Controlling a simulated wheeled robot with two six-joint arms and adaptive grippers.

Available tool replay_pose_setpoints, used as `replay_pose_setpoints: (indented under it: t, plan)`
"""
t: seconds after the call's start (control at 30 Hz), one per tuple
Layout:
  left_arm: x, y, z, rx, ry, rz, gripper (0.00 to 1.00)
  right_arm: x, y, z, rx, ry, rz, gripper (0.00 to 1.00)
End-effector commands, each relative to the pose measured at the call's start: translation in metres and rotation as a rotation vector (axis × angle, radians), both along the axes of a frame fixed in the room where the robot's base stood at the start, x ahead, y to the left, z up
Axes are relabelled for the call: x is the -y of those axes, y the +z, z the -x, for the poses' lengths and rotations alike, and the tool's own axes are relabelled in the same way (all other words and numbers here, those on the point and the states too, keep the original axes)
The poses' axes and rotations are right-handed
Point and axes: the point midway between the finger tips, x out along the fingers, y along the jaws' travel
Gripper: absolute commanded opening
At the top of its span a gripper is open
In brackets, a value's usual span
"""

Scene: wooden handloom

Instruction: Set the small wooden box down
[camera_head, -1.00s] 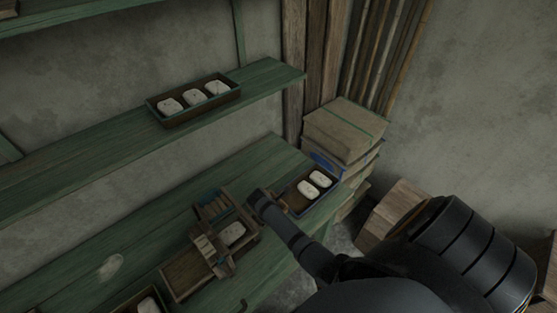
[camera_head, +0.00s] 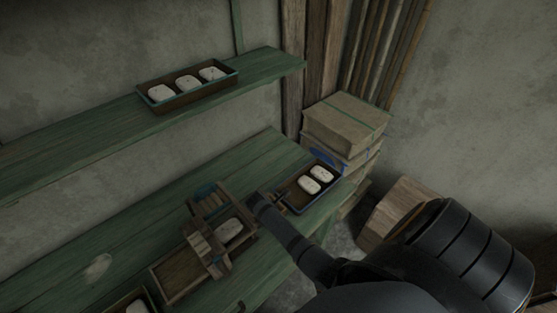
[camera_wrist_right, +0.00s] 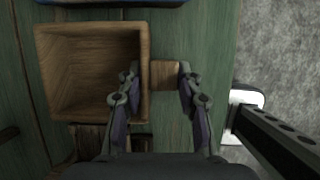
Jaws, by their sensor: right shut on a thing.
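The small wooden box (camera_wrist_right: 85,75) is open-topped, and I look down into its empty inside in the right wrist view. A small wooden block (camera_wrist_right: 165,75) shows at its right wall. My right gripper (camera_wrist_right: 160,95) is shut there, one finger on the box-wall side and one beyond the block. In the head view the box (camera_head: 210,203) is at the left of my right gripper (camera_head: 252,206), over the green bench (camera_head: 120,243). I cannot tell whether its underside touches the bench. My left gripper is not in view.
A tray (camera_head: 160,283) and a slatted wooden piece (camera_head: 205,249) lie close in front of the box. A dark tray (camera_head: 291,197) with two white blocks stands right. A shelf (camera_head: 90,130) hangs above. Stacked cartons (camera_head: 345,125) stand beyond the bench end. The bench's left part is fairly clear.

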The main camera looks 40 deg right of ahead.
Motion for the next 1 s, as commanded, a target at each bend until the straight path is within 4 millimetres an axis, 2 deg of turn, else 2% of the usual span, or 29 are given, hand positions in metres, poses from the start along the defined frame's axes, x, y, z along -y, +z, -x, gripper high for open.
replay_pose_setpoints:
  t: [0.2,0.57,0.6,0.8,1.0]
  plan:
    - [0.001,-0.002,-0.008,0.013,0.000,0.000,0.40,0.000,-0.004,0.000,0.000,0.000,0.000,0.00]
    - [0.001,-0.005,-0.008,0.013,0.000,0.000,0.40,0.000,-0.011,0.000,0.000,0.000,0.000,0.00]
    - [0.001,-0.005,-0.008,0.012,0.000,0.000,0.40,0.000,-0.011,0.000,0.001,0.000,0.000,0.38]
    - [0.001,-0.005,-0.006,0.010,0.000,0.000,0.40,0.000,-0.012,0.000,-0.001,0.000,-0.001,0.61]
    - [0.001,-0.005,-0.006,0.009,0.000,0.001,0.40,-0.001,-0.012,0.001,-0.002,0.000,-0.002,0.61]
